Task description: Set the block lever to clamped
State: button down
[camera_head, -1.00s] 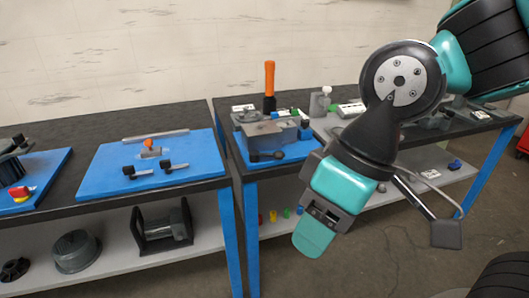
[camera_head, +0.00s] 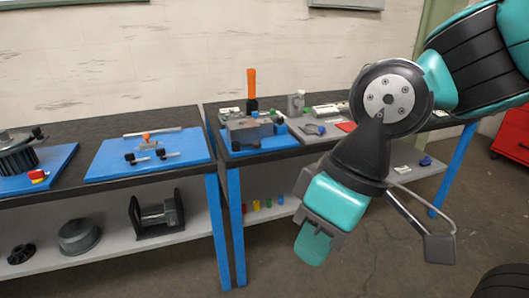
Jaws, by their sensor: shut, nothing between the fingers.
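A grey block unit (camera_head: 247,132) sits on a blue board at the left end of the right bench. An upright orange handle (camera_head: 251,82) with a black base stands just behind it; it may be the block lever, but no label or clamp mark is legible. My gripper (camera_head: 312,247) is shut and empty, pointing down in front of the right bench, well apart from the block and handle.
The right bench also holds a grey plate (camera_head: 310,134), a red piece (camera_head: 346,127) and small parts. Shelves below carry a dark spool (camera_head: 158,215), a grey pot (camera_head: 80,237) and coloured pieces. A red cabinet (camera_head: 513,138) stands at the right. The floor in front is clear.

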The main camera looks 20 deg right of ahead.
aim_at(236, 144)
jog(key=z, duration=0.4)
jog(key=i, duration=1.25)
jog(key=u, duration=0.4)
